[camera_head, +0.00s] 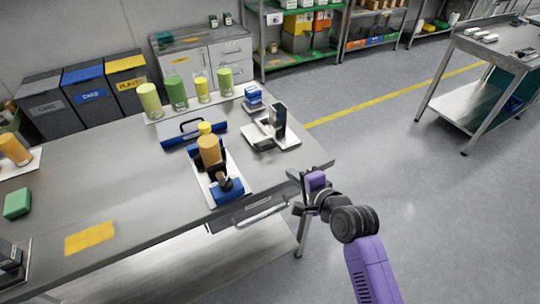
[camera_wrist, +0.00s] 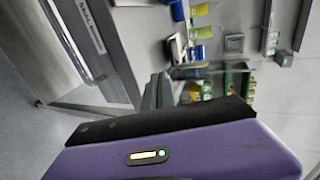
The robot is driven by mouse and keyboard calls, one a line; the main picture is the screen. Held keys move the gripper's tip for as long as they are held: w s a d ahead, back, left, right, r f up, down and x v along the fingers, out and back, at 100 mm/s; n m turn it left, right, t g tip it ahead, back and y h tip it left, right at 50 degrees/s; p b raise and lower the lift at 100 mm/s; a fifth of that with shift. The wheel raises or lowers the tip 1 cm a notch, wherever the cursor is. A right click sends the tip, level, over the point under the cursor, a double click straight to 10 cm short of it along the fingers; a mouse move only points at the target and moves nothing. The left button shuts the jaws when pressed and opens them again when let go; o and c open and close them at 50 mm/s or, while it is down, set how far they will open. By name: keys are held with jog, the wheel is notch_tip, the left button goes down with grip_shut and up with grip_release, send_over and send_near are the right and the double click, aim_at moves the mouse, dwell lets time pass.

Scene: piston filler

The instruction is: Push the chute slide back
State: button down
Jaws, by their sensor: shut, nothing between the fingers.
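A piston filler sits on the steel table, with an orange cylinder (camera_head: 210,150), dark parts below it and a blue block (camera_head: 228,192) at the near end of its white base plate. I cannot tell for sure which part is the chute slide. My gripper (camera_head: 296,190) is shut and empty beside the table's right front corner, to the right of the filler and apart from it. Its dark fingers show in the wrist view (camera_wrist: 158,92), with no filler part clearly visible there.
The steel table (camera_head: 130,205) has a drawer with a bar handle (camera_head: 262,217) under its front edge. Green and yellow cylinders (camera_head: 178,92) stand at the back. A grey device (camera_head: 277,118) on a white plate is near the right edge. Open floor (camera_head: 420,190) lies to the right.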

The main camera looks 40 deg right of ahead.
send_near(269, 148)
jog(key=f, duration=0.2)
jog(key=w+f, duration=0.1)
jog(key=f, duration=0.1)
jog(key=shift+d+p, duration=0.2)
jog(key=shift+p, duration=0.1)
jog(key=w, duration=0.1)
jog(key=w+d, duration=0.1)
jog(key=w, duration=0.1)
jog(key=shift+w+r+p, duration=0.2)
jog(key=shift+p, duration=0.2)
jog(key=shift+w+d, duration=0.15)
jog(key=shift+w, duration=0.35)
jog(key=w, duration=0.1)
jog(key=w+d, duration=0.1)
jog(key=w, duration=0.1)
jog(key=shift+w, duration=0.25)
jog(key=shift+r, duration=0.1)
